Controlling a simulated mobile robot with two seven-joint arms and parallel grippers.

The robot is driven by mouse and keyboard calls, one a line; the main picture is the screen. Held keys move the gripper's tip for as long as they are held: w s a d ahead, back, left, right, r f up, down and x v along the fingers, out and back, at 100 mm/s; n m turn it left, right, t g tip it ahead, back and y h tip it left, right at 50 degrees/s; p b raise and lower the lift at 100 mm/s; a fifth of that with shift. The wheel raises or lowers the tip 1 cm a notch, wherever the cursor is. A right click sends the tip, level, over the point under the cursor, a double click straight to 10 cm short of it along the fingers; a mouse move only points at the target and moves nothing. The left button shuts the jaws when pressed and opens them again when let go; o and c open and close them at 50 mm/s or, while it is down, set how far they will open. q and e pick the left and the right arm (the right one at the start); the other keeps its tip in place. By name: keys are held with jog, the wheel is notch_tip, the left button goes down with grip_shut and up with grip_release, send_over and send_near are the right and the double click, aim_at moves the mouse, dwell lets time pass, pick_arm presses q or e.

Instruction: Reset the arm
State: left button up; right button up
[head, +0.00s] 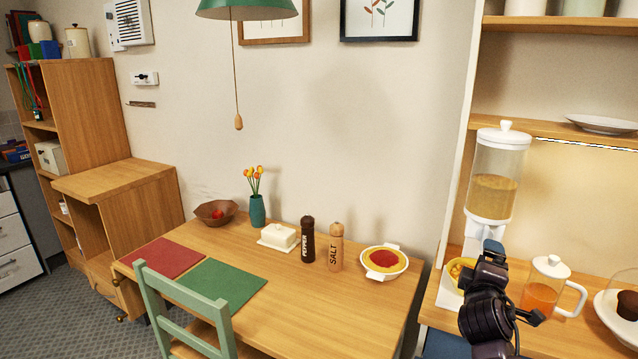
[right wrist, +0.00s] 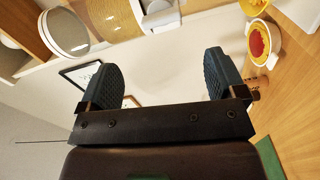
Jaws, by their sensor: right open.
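My right arm comes up in front of the sideboard at the right of the head view. Its gripper (head: 493,250) is in front of the lower part of the cereal dispenser. In the right wrist view my right gripper (right wrist: 165,78) has its two dark fingers wide apart, with nothing between them. My left arm and gripper are not in the head view.
The cereal dispenser (head: 494,180), a juice jug (head: 545,285) and a plate with a muffin (head: 607,318) stand close around my right arm. The wooden table (head: 340,300) holds a salt mill (head: 336,247), a pepper mill (head: 307,240) and a white dish (head: 370,273). Its front is clear.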

jog(key=s+a+f+m+t+y, duration=0.1)
jog(key=s+a+f+m+y, duration=0.4)
jog(key=a+f+m+y, duration=0.25)
jog(key=s+a+f+m+g, duration=0.1)
jog(key=s+f+g, duration=0.1)
jog(key=s+f, duration=0.8)
jog(key=s+a+f+m+g+y, duration=0.1)
jog(key=s+a+f+g, duration=0.1)
jog(key=s+f, duration=0.8)
jog(key=s+g, duration=0.1)
jog(key=s, duration=0.3)
jog(key=shift+s+f, duration=0.3)
jog(key=shift+f, duration=0.05)
jog(key=shift+a, duration=0.1)
